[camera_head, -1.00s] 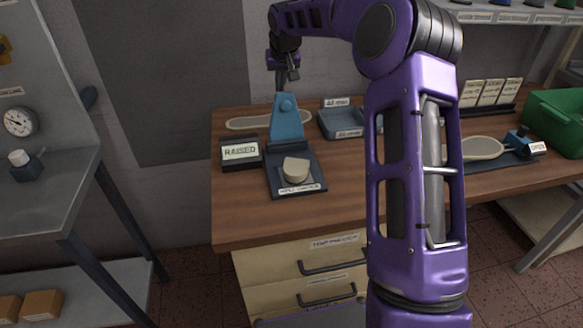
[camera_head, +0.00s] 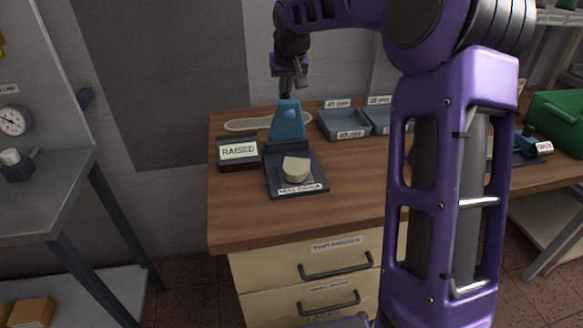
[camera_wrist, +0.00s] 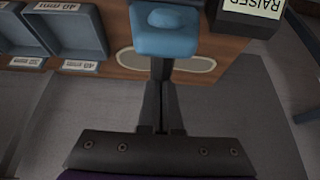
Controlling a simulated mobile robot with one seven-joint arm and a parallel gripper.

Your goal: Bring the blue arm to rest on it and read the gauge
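The blue arm (camera_head: 287,122) stands up at the back of a dark gauge base (camera_head: 310,186) on the wooden bench. A beige heel piece (camera_head: 296,169) sits on the base in front of it, apart from the arm. The readout (camera_head: 238,152) left of the base shows RAISED. My gripper (camera_head: 287,95) points down just behind the top of the blue arm. In the wrist view its fingers (camera_wrist: 161,72) lie together, shut, and their tips meet the edge of the blue arm (camera_wrist: 166,38). I cannot tell whether they touch it.
Blue-grey labelled trays (camera_head: 343,122) stand right of the gauge. A pale flat oval (camera_head: 265,124) lies behind it. A green crate (camera_head: 556,122) is at the far right. My own arm hides part of the bench. The bench front left of my arm is clear.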

